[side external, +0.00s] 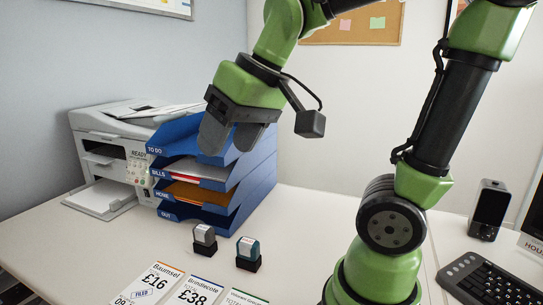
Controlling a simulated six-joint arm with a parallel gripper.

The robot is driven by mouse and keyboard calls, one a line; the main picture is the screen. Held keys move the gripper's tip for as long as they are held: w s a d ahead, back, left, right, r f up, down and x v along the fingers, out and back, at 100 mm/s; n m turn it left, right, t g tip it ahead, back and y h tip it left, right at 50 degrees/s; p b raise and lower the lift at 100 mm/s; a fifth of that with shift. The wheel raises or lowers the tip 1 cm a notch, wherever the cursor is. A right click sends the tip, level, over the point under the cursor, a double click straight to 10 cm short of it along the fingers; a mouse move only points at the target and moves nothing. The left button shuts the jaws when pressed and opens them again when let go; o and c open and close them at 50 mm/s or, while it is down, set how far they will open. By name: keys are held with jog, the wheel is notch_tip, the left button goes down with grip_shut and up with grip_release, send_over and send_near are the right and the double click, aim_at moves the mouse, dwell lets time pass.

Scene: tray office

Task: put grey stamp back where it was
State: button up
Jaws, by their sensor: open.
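A grey stamp (204,240) stands upright on the white desk, in front of the blue tray stack and behind the paper cards. My gripper (226,133) is above and behind it, in front of the top tray. Its two dark fingers point down and are apart, with nothing seen between them. The fingers hide part of the top tray. No mark for the stamp's former place can be made out.
A teal stamp (248,254) stands just right of the grey one. Price cards (152,284) lie at the front. The blue letter trays (256,183) and a printer (100,150) stand behind. A keyboard (487,280) and a phone (489,210) are at the right.

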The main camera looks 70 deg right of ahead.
jog(key=s+a+f+m+t, duration=0.1)
jog(key=s+a, duration=0.1)
jog(key=s, duration=0.5)
jog(key=shift+t+y, duration=0.4)
jog(key=shift+f, duration=0.1)
dwell(0.5)
